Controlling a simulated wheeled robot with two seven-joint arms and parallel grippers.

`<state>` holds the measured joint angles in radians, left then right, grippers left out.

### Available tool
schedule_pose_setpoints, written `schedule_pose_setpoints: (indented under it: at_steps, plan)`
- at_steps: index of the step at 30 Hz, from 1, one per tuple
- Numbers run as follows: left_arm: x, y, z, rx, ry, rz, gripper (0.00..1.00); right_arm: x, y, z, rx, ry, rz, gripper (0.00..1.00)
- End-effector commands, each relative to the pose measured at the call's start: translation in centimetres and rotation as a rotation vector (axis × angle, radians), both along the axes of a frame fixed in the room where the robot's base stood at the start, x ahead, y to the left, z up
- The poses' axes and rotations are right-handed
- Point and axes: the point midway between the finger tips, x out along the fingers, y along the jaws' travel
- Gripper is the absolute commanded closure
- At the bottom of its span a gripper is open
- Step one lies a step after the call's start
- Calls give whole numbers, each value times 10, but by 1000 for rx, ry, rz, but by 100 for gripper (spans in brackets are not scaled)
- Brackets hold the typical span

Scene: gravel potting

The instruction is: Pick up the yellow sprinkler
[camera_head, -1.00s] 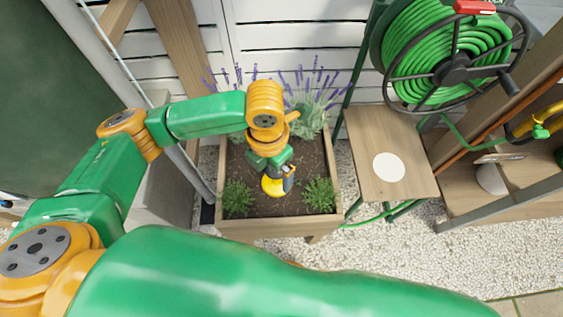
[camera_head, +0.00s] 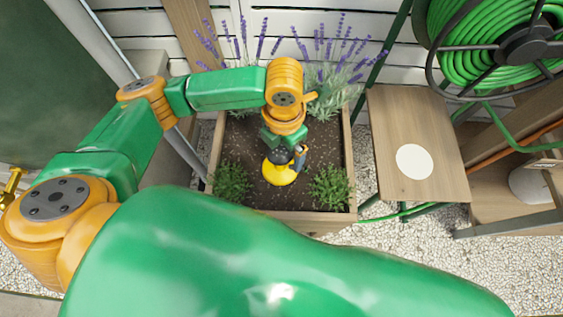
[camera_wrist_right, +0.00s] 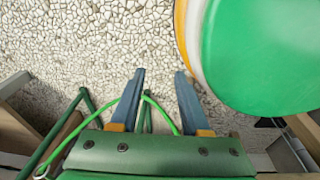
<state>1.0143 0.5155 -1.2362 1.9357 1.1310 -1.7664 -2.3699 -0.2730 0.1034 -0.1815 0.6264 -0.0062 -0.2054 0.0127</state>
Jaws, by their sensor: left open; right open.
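The yellow sprinkler (camera_head: 279,175) shows as a rounded yellow shape low over the soil of a wooden planter, in the head view. My left gripper (camera_head: 290,157) is pointed down right at it and hides its upper part. The left jaws are open; whether they touch the sprinkler cannot be told. In the right wrist view, my right gripper (camera_wrist_right: 160,76) is open and empty, with its two fingers apart above pale gravel. The sprinkler does not show in that view.
The planter (camera_head: 280,220) holds lavender (camera_head: 333,80) at the back and two low green plants at the front. A wooden side table (camera_head: 385,120) with a white disc (camera_head: 415,161) stands to its right. A green hose reel (camera_head: 500,45) is at the upper right.

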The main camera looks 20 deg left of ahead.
Motion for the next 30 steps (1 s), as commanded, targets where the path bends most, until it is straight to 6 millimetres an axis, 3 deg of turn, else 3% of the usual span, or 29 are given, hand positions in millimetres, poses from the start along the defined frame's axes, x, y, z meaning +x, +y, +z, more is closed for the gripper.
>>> schedule_pose_setpoints:
  at_steps: [9,16,27,30]
  plan:
    - [-6,6,-54,2,2,2,0,4,-10,-21,-15,-12,-10,54]
    - [-6,6,-55,1,0,0,3,8,-20,-18,-30,-20,-15,54]
    - [-5,6,-55,1,0,0,100,8,-15,-18,-22,-21,-11,54]
    - [-5,5,-55,0,-1,0,100,8,-13,-18,-20,-21,-10,54]
